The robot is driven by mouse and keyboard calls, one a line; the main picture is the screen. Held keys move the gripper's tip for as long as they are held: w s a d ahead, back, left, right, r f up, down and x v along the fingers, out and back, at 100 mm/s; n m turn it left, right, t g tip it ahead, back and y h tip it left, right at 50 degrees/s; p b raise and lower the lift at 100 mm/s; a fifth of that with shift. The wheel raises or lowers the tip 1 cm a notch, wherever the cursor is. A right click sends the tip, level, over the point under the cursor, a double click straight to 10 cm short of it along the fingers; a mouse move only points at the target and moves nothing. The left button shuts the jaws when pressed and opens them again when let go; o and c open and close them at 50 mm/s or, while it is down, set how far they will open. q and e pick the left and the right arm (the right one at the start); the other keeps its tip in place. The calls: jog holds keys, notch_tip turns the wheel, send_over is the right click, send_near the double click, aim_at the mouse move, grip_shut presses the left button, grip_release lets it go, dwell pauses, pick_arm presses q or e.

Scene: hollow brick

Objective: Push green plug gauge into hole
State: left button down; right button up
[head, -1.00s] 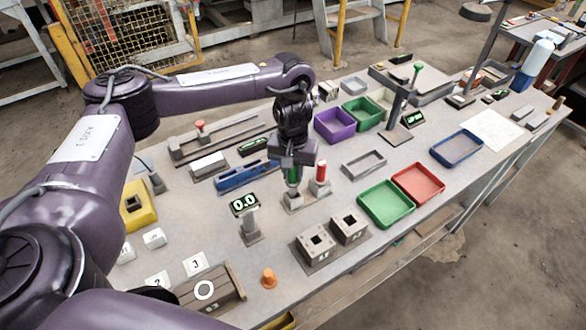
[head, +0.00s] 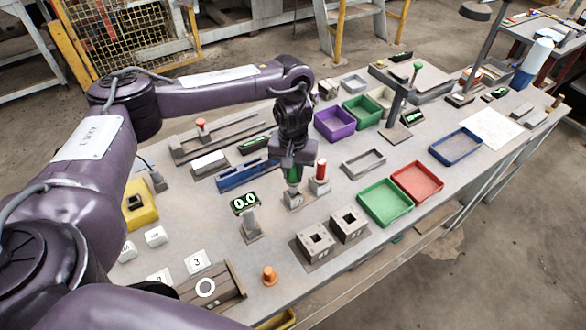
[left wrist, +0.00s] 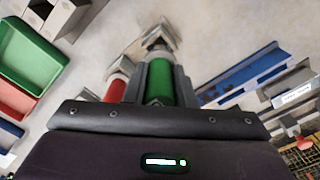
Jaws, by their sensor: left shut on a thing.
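My left gripper (head: 293,176) points down over the middle of the bench and is shut on the green plug gauge (left wrist: 159,82). In the left wrist view the green gauge lies between the two fingers. Its lower end is at a small grey stand (head: 293,200); I cannot tell whether it is seated or lifted. A red plug gauge (head: 321,170) stands upright just to the right, close to the gripper; it also shows in the left wrist view (left wrist: 117,88). Two grey hollow blocks, a left one (head: 317,248) and a right one (head: 349,230), have dark square holes on top. My right gripper is not in view.
Green (head: 385,202) and red (head: 417,181) trays lie right of the blocks. A display reading 0.0 (head: 245,203) stands left of the gripper. A blue rail (head: 240,176) lies behind it. An orange peg (head: 269,276) stands near the front edge.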

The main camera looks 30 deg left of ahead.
aim_at(293, 183)
pick_arm(q)
jog(key=shift+f+b, duration=0.95)
jog(key=shift+f, duration=1.45)
dwell(0.8)
jog(key=c, duration=1.1)
grip_release()
notch_tip(293, 183, up, 8)
jog(key=shift+f+p, duration=0.1)
jog(key=shift+p, duration=0.6)
